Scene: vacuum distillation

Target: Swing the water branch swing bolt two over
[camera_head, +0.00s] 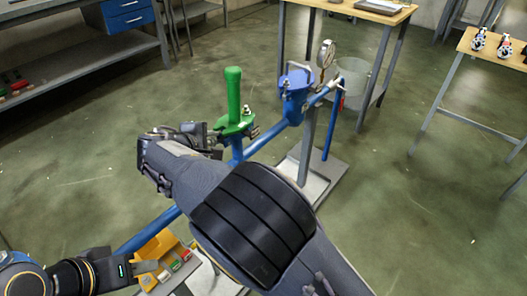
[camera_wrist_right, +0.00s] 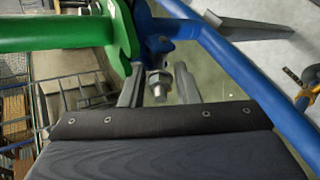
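The green branch (camera_head: 233,92) stands upright on the blue pipe (camera_head: 268,138), joined at a green flange (camera_head: 237,124). In the right wrist view, a swing bolt with a metal nut (camera_wrist_right: 157,82) sticks out beside the green flange (camera_wrist_right: 122,35) and its blue mate (camera_wrist_right: 165,28). My right gripper (camera_wrist_right: 158,88) is open, with one finger on each side of the bolt and gaps showing. My right arm hides much of this gripper in the head view. My left gripper (camera_head: 147,268) is at the lower left, beside the yellow bin; its finger gap is unclear.
A blue capped fitting (camera_head: 296,90) and a gauge (camera_head: 326,55) stand on the pipe to the right.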

